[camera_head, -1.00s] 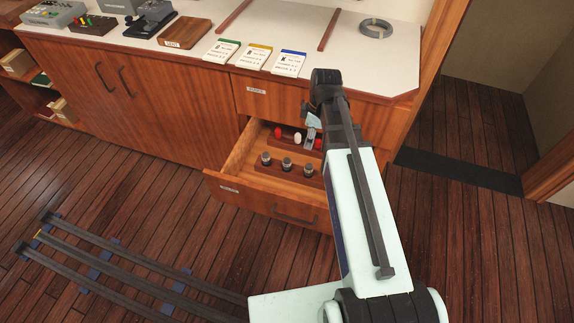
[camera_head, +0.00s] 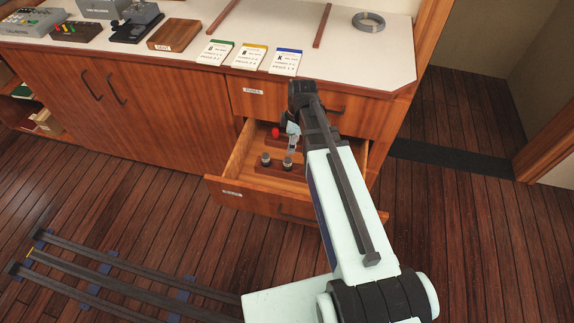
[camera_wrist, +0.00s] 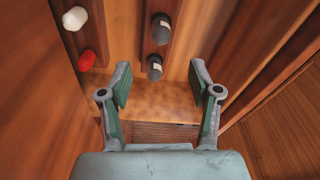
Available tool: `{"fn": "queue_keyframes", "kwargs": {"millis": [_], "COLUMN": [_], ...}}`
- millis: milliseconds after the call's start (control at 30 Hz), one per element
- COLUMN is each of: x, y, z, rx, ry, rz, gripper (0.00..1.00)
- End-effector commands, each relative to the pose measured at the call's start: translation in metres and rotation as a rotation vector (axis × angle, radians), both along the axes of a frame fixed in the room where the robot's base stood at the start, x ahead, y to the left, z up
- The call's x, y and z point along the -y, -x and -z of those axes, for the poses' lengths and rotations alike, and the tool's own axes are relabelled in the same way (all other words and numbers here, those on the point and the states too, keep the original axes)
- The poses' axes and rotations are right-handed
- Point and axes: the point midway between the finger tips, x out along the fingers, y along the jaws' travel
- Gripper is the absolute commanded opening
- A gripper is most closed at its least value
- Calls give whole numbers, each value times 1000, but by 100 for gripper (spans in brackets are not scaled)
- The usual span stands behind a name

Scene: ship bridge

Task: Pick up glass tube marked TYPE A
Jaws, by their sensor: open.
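The open drawer holds two racks of capped tubes. In the head view a red-capped tube (camera_head: 276,132) is in the rear rack, and two dark-capped tubes (camera_head: 265,159) show in the front rack. My gripper (camera_head: 291,135) is over the drawer, its arm hiding the other tubes. In the wrist view my gripper (camera_wrist: 162,85) is open with nothing between its fingers. Two dark-capped tubes (camera_wrist: 156,68) with pale bands lie just beyond the fingertips. A white-capped tube (camera_wrist: 75,18) and a red-capped tube (camera_wrist: 87,61) are at left. No TYPE A marking is readable.
The drawer's front (camera_head: 250,200) and side walls surround the racks closely. Above is the countertop (camera_head: 345,55) with several cards (camera_head: 249,57) and a grey ring (camera_head: 368,21). Floor rails (camera_head: 110,280) lie at lower left.

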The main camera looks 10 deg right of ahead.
Motion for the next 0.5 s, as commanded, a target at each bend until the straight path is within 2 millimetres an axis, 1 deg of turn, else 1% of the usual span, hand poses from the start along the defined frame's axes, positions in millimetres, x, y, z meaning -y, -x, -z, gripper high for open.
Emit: {"fn": "queue_keyframes", "kwargs": {"millis": [33, 100, 300, 400, 500], "x": [-1, -3, -6, -8, -8], "y": [0, 0, -2, -2, -3], "z": [10, 22, 53, 62, 67], "rx": [-3, -3, -2, -1, 0], "ry": [0, 0, -1, 0, 0], "rz": [0, 0, -1, -1, -1], "gripper": [63, 63, 63, 63, 63]}}
